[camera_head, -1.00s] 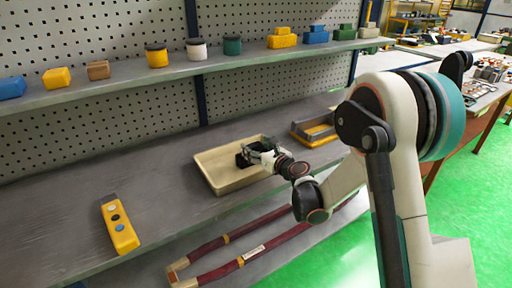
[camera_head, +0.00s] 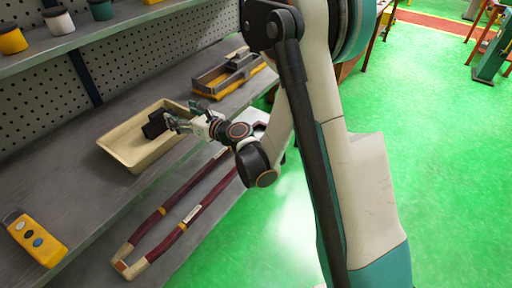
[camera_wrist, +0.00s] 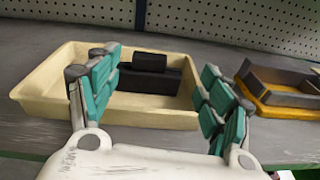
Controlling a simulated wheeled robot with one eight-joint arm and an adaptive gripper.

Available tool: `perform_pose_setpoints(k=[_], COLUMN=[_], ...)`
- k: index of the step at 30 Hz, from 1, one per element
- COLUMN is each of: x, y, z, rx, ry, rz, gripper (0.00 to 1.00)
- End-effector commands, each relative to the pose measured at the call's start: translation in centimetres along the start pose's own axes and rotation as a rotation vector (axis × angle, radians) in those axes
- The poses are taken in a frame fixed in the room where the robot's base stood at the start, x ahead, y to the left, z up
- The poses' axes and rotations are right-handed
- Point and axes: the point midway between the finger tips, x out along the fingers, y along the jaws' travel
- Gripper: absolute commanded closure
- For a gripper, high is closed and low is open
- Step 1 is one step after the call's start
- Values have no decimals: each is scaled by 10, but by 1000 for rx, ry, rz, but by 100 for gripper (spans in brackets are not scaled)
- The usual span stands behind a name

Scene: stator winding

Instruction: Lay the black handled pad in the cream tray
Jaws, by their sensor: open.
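The cream tray (camera_head: 117,156) sits on the grey shelf; its rim also shows in the wrist view (camera_wrist: 45,75). The black handled pad (camera_head: 153,126) is inside the tray, near its right end in the head view. In the wrist view the pad (camera_wrist: 140,79) looks level, with its raised handle on top. My gripper (camera_head: 172,122) is at the tray's right side beside the pad. In the wrist view its teal fingers (camera_wrist: 160,80) are spread wide, and the pad shows between and beyond them. The left finger hides part of the pad's left end.
A grey-and-yellow open holder (camera_head: 228,76) stands right of the tray. A yellow control box with buttons (camera_head: 36,238) lies at the shelf's left front. A long maroon coil with cream ends (camera_head: 184,207) runs along the shelf front. An upper shelf with small pots is at top left.

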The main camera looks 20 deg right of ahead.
Motion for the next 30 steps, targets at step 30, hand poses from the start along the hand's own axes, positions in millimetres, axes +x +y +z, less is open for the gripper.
perform_pose_setpoints(k=[30], x=[-286], y=[-68], z=[120], rx=[2233], ry=[-741], rz=[-819], gripper=[27])
